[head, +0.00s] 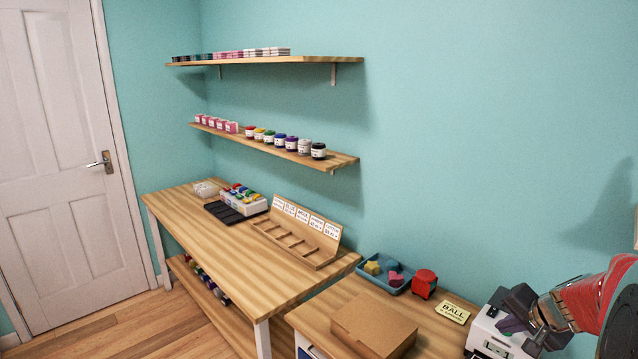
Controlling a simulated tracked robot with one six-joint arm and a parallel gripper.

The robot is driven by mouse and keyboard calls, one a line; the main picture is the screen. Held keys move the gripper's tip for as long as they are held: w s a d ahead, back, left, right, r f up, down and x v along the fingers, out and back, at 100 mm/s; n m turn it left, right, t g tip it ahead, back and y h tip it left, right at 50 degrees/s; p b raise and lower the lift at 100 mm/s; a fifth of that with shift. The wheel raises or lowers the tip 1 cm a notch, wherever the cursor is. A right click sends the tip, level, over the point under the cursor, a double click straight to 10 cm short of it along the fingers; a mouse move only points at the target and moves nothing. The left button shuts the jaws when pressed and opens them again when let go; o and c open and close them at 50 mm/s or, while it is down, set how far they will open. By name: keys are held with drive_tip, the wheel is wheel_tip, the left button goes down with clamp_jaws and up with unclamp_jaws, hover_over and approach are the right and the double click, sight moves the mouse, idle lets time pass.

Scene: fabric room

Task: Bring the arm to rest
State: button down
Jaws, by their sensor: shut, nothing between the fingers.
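My gripper (514,322) is at the lower right of the head view, at the end of my red and grey arm. It is shut and holds nothing. It is in front of or over a white device (491,338) with a small dark display, at the right end of the near wooden surface. I cannot tell whether the fingers touch the device. Part of the device is hidden behind the gripper, and the arm runs out of the picture at the right edge.
A cardboard box (374,325), a yellow card (453,313), a red toy (424,284) and a blue tray (400,287) with shapes stand left of my gripper. A long table (210,238) with a wooden rack (303,232) is farther left. Two wall shelves (345,160) hold jars and boxes.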

drive_tip(key=s+a+r+n, duration=0.2)
drive_tip(key=s+a+n, duration=0.2)
drive_tip(key=a, duration=0.7)
drive_tip(key=s+a+r+n+g, duration=0.1)
drive_tip(key=s+a+r+n, duration=0.2)
drive_tip(key=s+a, duration=0.6)
drive_tip(key=s+a+r+n+g+y, duration=0.1)
drive_tip(key=s+a+r+n, duration=0.2)
drive_tip(key=a, duration=0.9)
drive_tip(key=s+n, duration=0.2)
drive_tip(key=s, duration=0.2)
drive_tip(key=shift+s+a+r, duration=0.15)
drive_tip(key=shift+a+r, duration=0.05)
drive_tip(key=shift+a, duration=0.15)
drive_tip(key=shift+s, duration=0.1)
